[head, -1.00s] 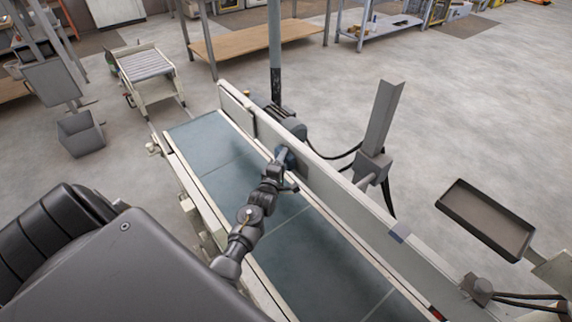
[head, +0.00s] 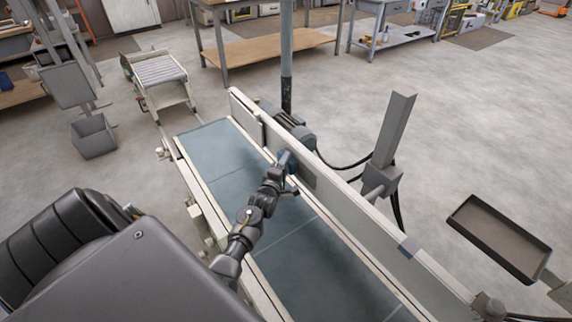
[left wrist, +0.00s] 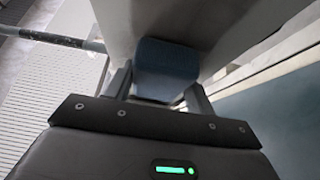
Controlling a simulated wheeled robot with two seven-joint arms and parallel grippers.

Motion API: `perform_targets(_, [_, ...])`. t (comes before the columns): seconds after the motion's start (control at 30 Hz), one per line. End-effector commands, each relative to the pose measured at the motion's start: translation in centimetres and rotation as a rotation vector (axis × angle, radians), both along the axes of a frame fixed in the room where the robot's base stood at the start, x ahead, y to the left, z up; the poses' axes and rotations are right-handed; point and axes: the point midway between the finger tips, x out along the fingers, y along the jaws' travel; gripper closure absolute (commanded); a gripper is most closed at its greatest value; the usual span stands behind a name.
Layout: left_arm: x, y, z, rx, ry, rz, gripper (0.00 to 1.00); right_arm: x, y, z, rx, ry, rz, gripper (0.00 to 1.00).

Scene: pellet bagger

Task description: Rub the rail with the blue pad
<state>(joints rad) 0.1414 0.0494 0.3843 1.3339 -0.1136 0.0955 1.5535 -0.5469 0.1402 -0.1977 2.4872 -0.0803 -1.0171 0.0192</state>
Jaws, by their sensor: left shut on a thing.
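My left gripper (head: 284,176) is over the belt, next to the pale rail (head: 350,212) that runs along the conveyor's far side. It is shut on the blue pad (head: 283,160), which is at the rail's inner face and mostly hidden by the gripper. In the left wrist view the pad (left wrist: 167,68) sits between the two fingers (left wrist: 160,95), up against the rail (left wrist: 170,20); exact contact is hard to tell. A greyish patch shows on the rail just right of the pad. My right gripper is not in view.
The blue-green belt (head: 290,240) lies below my arm. A motor (head: 297,133), a grey upright bracket (head: 393,130) and cables stand behind the rail. A dark tray (head: 498,236) is at right, a grey bin (head: 93,136) at left. Open floor lies beyond the conveyor.

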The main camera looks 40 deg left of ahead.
Motion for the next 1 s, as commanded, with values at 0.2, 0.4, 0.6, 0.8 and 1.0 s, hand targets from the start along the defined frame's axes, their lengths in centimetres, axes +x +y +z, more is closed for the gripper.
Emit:
perform_targets(0.2, [-2.4, 0.8, 0.2, 0.000, 0.004, 0.003, 0.64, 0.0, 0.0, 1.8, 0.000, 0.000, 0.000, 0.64])
perform_targets(0.4, [-4.4, 1.3, 0.1, 0.000, 0.005, 0.002, 0.64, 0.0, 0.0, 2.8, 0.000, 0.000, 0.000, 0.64])
perform_targets(0.6, [-5.4, 1.6, -0.1, -0.001, 0.004, 0.002, 0.64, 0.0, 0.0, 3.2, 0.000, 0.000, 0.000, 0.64])
perform_targets(0.8, [-5.5, 1.7, -0.2, -0.001, 0.004, 0.002, 0.64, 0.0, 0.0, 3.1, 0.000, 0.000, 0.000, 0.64])
perform_targets(1.0, [-5.8, 1.7, -0.1, 0.000, 0.005, 0.002, 0.64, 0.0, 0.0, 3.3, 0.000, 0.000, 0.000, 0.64])
